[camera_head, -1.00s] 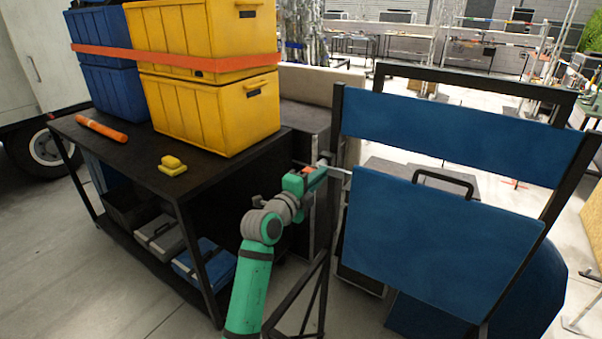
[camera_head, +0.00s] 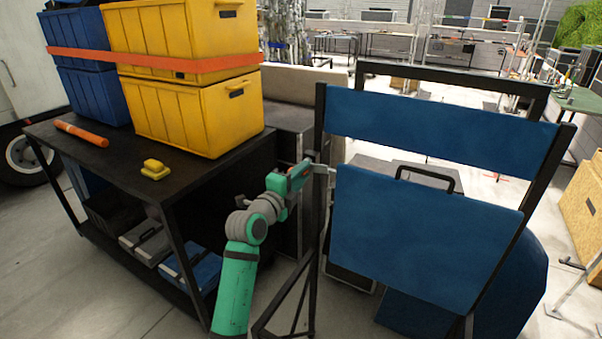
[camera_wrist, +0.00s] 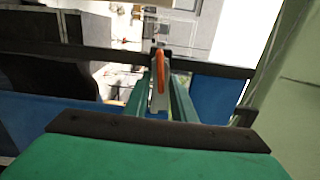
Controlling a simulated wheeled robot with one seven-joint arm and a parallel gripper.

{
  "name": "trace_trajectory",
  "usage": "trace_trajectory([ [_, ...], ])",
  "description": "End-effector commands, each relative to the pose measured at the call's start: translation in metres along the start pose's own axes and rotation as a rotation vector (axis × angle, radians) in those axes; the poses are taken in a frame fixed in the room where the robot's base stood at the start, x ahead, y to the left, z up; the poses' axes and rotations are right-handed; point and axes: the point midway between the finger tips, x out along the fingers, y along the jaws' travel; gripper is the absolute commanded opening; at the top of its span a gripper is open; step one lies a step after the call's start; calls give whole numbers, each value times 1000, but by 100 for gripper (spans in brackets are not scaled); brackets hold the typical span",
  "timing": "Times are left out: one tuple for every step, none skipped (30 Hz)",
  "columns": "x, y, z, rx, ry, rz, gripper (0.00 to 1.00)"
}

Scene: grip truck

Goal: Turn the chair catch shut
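The blue folding chair (camera_head: 425,230) stands at the right in the head view, with a dark frame. The chair catch (camera_wrist: 160,72) has an orange lever on a grey metal body; it is at the chair's left side by the dark frame. My gripper (camera_wrist: 160,95) has one green finger on each side of the catch. The fingers appear to touch its grey body, with the orange lever between their tips. In the head view, my gripper (camera_head: 304,170) reaches the chair's left edge, and its tips are too small to judge there.
A black cart (camera_head: 115,165) stands at the left with yellow crates (camera_head: 195,110), blue crates (camera_head: 95,95), an orange tube (camera_head: 80,133) and a yellow item (camera_head: 155,169). A light crate (camera_head: 583,210) is at the far right. Open floor shows at the lower left.

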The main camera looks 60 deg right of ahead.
Motion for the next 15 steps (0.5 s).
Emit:
trace_trajectory([
  [5, 1, -7, 2, 10, 2, 27],
  [6, 1, -8, 1, 12, 2, 27],
  [7, 1, -10, 1, 14, 2, 27],
  [8, 1, -11, 0, 16, 2, 27],
  [8, 1, -12, 0, 18, 3, 27],
  [7, 2, -12, 0, 19, 3, 27],
  [6, 2, -12, -1, 19, 3, 27],
  [4, 2, -12, -1, 19, 3, 27],
  [1, 2, -12, -1, 19, 2, 27],
  [-3, 2, -12, -1, 18, 2, 27],
  [-7, 2, -11, -1, 17, 3, 27],
  [-14, 2, -10, -1, 16, 2, 27],
  [-20, 2, -9, -1, 14, 2, 27],
  [-26, 2, -7, -2, 10, 1, 27],
  [-35, 1, -5, -3, 8, 0, 27],
])
